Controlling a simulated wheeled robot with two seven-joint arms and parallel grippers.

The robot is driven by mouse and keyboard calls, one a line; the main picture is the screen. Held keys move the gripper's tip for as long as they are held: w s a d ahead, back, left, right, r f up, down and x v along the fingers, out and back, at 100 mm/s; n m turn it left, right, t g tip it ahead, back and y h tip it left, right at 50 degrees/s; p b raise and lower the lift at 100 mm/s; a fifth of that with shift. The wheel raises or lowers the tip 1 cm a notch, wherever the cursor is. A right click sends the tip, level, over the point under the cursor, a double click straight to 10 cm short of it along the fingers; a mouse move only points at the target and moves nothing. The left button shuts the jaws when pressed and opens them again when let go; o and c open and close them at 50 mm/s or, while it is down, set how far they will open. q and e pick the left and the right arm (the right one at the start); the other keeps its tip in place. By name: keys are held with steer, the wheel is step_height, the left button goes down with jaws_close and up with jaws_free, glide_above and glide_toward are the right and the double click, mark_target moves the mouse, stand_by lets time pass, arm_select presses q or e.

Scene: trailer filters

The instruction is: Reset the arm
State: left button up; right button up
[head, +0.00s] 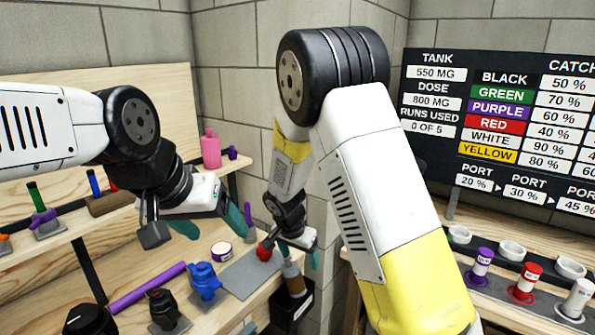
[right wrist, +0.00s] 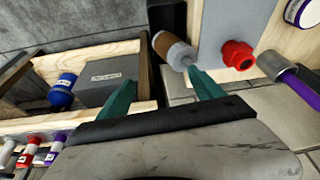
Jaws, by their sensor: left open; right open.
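My left gripper (head: 212,226) is open, its teal fingers apart above the left workbench with nothing between them. My right arm, white and yellow, reaches down across the middle of the head view. My right gripper (head: 300,255) is low near the bench's right end, partly hidden by its own wrist. In the right wrist view my right gripper (right wrist: 162,88) has its teal fingers spread wide and holds nothing. A brown-and-white cylinder (right wrist: 172,48) is close to the right-hand finger; I cannot tell whether they touch.
A grey plate (head: 250,273), a red fitting (head: 264,252), a blue fitting (head: 204,280) and a purple tube (head: 148,287) are on the left bench. A black holder (head: 292,308) is at its edge. Purple (head: 482,262) and red (head: 525,282) filters stand on the right bench. A grey box (right wrist: 108,88) shows below.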

steer(key=s+d+r+n+y, duration=0.1)
steer(key=s+d+r, duration=0.15)
steer(key=r, duration=0.25)
steer(key=s+d+r+y, duration=0.1)
steer(key=s+d+r, duration=0.15)
steer(key=r, duration=0.35)
steer(key=s+d+r+n+t+y, duration=0.1)
steer(key=s+d+r+n, duration=0.1)
steer(key=s+d+r, duration=0.2)
steer(key=s+d+r+n+t, duration=0.1)
steer(key=s+d+r+n, duration=0.2)
steer(key=s+r, duration=0.7)
steer(key=s+d, duration=0.2)
steer(key=s, duration=0.2)
steer(key=shift+r+n+t+y, duration=0.3)
steer(key=shift+r+y, duration=0.05)
steer(key=shift+y, duration=0.05)
